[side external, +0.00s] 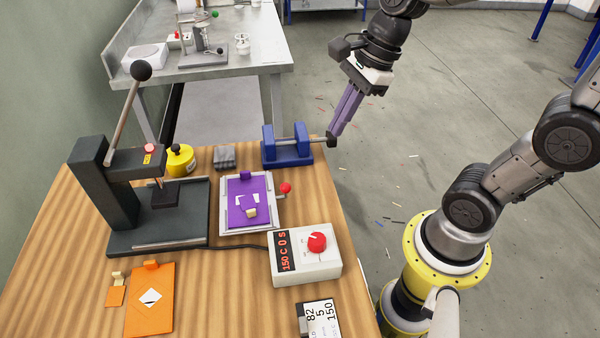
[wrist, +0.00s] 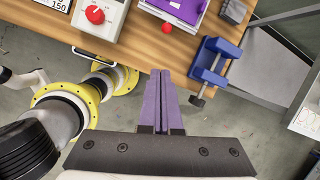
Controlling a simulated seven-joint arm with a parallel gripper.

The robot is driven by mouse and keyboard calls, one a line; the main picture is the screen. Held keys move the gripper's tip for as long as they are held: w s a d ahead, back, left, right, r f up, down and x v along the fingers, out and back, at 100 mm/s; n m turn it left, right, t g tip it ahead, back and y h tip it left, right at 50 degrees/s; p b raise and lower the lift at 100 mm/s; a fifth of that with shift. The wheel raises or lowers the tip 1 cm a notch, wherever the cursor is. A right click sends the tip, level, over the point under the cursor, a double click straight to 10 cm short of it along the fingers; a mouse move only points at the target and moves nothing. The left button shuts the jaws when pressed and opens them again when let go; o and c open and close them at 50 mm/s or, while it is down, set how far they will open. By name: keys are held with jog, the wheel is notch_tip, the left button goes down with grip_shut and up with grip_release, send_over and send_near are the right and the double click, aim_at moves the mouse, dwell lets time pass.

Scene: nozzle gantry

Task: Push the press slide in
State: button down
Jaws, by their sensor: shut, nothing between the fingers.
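The press (side external: 105,195) stands at the left of the wooden table, with a dark base and a raised lever. The slide (side external: 236,212) is a purple plate in a light metal frame, out to the right of the press base, with a red ball knob (side external: 286,188) on its right side. In the wrist view the slide (wrist: 181,8) shows only in part at the top edge, with its red knob (wrist: 167,28) below it. My gripper (side external: 337,130), with purple fingers, is shut and empty off the table edge. Its fingertips (wrist: 161,72) point toward the red knob, with a gap between.
A blue vise (side external: 287,152) with a protruding handle stands close to my gripper; in the wrist view the vise (wrist: 214,62) is right of the fingers. A control box (side external: 304,257) with a red dial sits in front of the slide. Open floor lies right of the table.

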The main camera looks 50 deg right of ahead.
jog(key=shift+m+g, duration=0.6)
jog(key=shift+m, duration=0.2)
jog(key=x, duration=0.4)
jog(key=d+x, duration=0.1)
jog(key=x, duration=0.4)
jog(key=w+d+x, duration=0.1)
jog(key=x, duration=0.3)
jog(key=shift+w+a+f, duration=0.1)
jog(key=shift+w+f, duration=0.05)
jog(key=shift+f, duration=0.15)
jog(key=shift+w+a, duration=0.75)
jog(key=shift+a, duration=0.3)
jog(key=shift+w+a+f, duration=0.15)
jog(key=shift+w+a, duration=0.2)
jog(key=shift+a, duration=0.15)
send_over(221, 202)
